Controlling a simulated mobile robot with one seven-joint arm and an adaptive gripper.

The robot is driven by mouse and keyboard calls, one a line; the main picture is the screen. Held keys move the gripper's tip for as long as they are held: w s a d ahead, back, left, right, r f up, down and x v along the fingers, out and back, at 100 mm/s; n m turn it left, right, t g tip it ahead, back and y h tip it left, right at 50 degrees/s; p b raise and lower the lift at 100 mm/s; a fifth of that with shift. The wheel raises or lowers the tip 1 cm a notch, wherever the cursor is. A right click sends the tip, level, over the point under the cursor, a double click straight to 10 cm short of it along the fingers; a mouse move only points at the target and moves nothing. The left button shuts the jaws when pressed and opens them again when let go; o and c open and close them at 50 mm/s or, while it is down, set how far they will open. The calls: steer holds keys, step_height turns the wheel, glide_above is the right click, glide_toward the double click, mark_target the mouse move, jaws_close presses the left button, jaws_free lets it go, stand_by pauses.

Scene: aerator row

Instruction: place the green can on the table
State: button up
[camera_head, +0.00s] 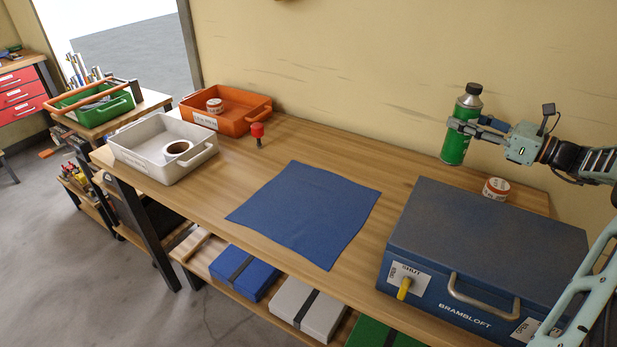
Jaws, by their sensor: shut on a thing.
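The green can (454,148) has a dark cap and a pale band near its top. It is upright in the air above the back right of the wooden table (270,165). My gripper (463,125) comes in from the right and is shut on the can's upper part. The can's bottom is clear of the tabletop, though the exact height is hard to tell.
A blue metal case (480,235) fills the table's right front, with a tape roll (496,188) behind it. A blue cloth (305,212) lies mid-table. A red-topped item (257,134), an orange tray (262,116) and a white tray (140,163) stand left. Bare wood lies behind the cloth.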

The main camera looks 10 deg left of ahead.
mark_target(453, 157)
steer(key=shift+w+d+f, duration=0.25)
steer(key=shift+f, duration=0.2)
steer(key=shift+f, duration=0.1)
step_height(453, 157, down, 10)
steer(key=shift+r, duration=0.1)
steer(key=shift+b, duration=0.35)
steer(key=o, duration=1.3)
